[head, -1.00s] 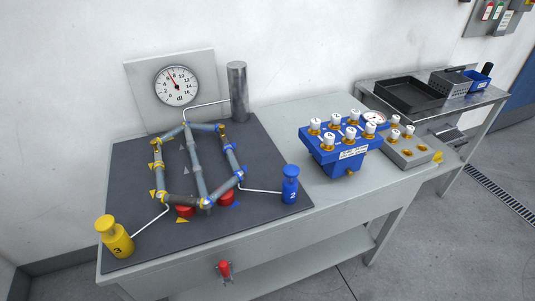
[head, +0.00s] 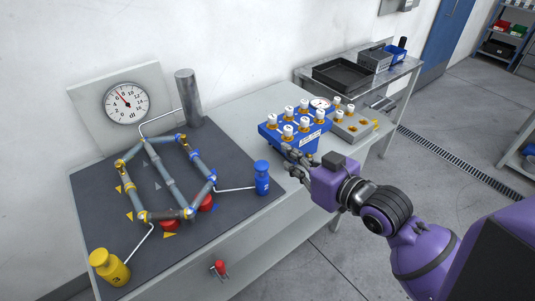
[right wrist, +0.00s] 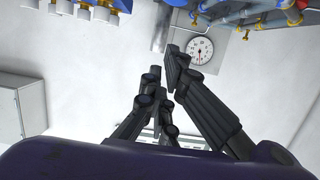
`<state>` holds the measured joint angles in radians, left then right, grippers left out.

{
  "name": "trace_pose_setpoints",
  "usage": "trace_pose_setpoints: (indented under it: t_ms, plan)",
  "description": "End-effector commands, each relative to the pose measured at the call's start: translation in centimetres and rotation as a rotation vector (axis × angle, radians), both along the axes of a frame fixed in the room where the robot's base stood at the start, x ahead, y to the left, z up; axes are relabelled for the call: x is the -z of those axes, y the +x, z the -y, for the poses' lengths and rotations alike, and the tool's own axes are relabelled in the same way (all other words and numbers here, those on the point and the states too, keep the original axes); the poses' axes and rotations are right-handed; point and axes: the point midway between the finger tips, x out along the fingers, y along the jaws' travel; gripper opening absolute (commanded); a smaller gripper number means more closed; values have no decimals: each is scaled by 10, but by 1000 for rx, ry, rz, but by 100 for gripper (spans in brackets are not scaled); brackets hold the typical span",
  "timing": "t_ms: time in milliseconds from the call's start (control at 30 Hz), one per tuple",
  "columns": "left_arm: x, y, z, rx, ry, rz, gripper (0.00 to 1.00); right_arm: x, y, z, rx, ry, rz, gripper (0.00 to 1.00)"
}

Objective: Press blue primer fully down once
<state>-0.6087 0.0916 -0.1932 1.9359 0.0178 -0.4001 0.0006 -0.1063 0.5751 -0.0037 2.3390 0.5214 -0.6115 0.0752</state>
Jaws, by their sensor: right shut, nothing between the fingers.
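The blue primer (head: 262,179), a small upright blue cylinder with a knob top and the number 2, stands near the right edge of the dark mat (head: 95,210). A thin white line joins it to the pipe loop (head: 165,180). My right gripper (head: 287,156) is to the right of the primer and a little farther back, apart from it, in front of the blue valve block (head: 300,138). Its dark fingers are shut and empty; they also show in the right wrist view (right wrist: 165,68). My left gripper is in neither current view.
A yellow primer (head: 109,267) stands at the mat's front left. A dial gauge (head: 126,104) and a metal cylinder (head: 188,97) are at the back. A red-handled valve (head: 219,268) is on the table's front. Trays (head: 342,75) lie on a side table.

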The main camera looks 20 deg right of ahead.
Motion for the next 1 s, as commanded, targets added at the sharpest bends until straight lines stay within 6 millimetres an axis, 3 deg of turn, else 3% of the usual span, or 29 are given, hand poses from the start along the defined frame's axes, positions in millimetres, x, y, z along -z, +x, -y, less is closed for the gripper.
trace_pose_setpoints:
  t_ms: [467,967,1000]
  plan:
    - [-1,1,0,1,0,1,0,-1,8,-3,-3,3,3,0]
    - [-14,11,4,7,-5,24,0,20,96,-36,-4,3,4,0]
    - [-13,10,4,8,-6,21,0,32,93,-35,-3,1,-2,0]
